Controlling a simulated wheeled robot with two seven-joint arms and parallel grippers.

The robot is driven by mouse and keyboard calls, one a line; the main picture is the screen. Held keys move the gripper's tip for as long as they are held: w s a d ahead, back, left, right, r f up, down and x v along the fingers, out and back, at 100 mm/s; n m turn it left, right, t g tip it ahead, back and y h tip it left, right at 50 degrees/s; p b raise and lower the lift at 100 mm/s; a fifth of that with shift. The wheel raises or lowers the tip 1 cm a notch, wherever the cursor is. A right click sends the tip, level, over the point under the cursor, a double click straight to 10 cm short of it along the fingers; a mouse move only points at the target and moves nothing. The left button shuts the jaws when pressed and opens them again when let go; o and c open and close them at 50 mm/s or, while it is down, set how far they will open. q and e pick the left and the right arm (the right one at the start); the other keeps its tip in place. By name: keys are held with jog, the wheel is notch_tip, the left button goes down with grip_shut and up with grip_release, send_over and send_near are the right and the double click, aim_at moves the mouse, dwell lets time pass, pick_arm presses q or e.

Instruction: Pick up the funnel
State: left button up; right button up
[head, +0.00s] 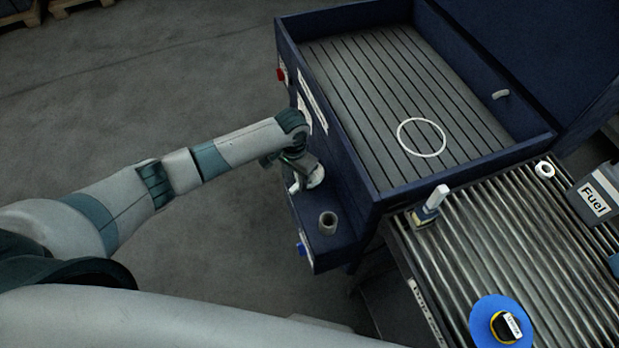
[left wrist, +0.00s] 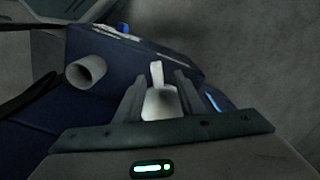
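The white funnel (head: 316,177) is at the blue side shelf of the workbench in the head view, partly covered by my left gripper (head: 298,165). In the left wrist view the funnel (left wrist: 160,104) is between the two fingers of my left gripper (left wrist: 160,92), its narrow spout pointing away from the wrist. The fingers are apart, one on each side of the funnel. I cannot tell whether they press on it. My right gripper is not in view.
A grey cup-like tube (head: 328,222) stands on the blue side shelf (head: 325,245), close to the funnel. The slatted bench tray (head: 350,75) holds a white ring (head: 421,137). The roller table (head: 470,250) carries a blue disc (head: 487,313) and a Fuel container (head: 598,197).

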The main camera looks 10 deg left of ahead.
aim_at(297, 184)
pick_arm(q)
jog(key=shift+w+d+f+p, duration=0.15)
jog(key=shift+f+p, duration=0.45)
jog(key=shift+f, duration=1.6)
grip_shut()
